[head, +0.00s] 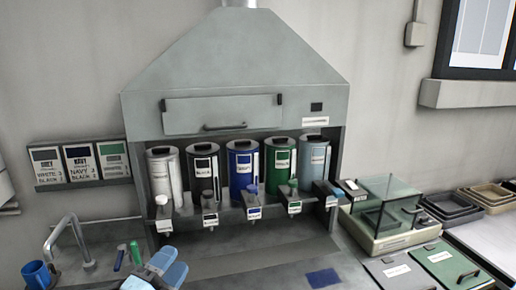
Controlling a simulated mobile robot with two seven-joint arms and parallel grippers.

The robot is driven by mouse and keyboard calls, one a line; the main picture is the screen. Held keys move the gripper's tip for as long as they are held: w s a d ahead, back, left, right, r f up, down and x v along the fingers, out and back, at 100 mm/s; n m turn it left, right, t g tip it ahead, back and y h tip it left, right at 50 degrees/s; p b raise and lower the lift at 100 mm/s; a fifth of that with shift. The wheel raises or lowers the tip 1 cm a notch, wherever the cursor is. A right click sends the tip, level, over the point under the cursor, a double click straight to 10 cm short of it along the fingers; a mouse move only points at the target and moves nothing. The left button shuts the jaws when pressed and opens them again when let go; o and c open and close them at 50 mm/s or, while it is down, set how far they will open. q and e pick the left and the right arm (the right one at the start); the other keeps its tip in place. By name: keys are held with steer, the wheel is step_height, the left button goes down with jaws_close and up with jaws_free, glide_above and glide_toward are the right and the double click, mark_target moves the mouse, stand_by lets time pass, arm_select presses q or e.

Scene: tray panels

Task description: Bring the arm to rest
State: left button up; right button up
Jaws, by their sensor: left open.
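My left gripper (167,266) shows at the bottom edge of the head view, left of centre. Its light blue fingers are open, and I see nothing between them. It appears in front of the grey worktop (240,262), below the row of dispensers; its height above the surface is hard to judge. Most of the left arm is outside the frame. My right gripper is not in view.
A grey hood holds white, black, blue (243,170), green and grey canisters with spouts. A tap (72,226), blue mug (37,274) and green-handled tool (135,252) are left. A glass-lidded box (390,241) and stacked trays (452,207) are right. A navy patch (323,278) lies front.

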arm_select(q)
steer(key=s+a+f+n+g+y, duration=0.35)
steer(key=a+f+n+y, duration=0.35)
steer(key=n, duration=0.4)
steer(key=s+a+f+n+g+y, duration=0.1)
steer(key=s+f+n+g, duration=0.45)
steer(key=s, duration=0.55)
steer(key=s+a+f+n+g+y, duration=0.1)
steer(key=s+f+n+g, duration=0.2)
steer(key=s+f+g, duration=0.55)
steer(key=w+d+f+t+h+p, duration=0.2)
steer(key=d+f+t+p, duration=0.3)
steer(key=f+t, duration=0.4)
steer(key=shift+d+m+h, duration=0.45)
steer(key=shift+d+h, duration=0.15)
steer(key=shift+d, duration=0.15)
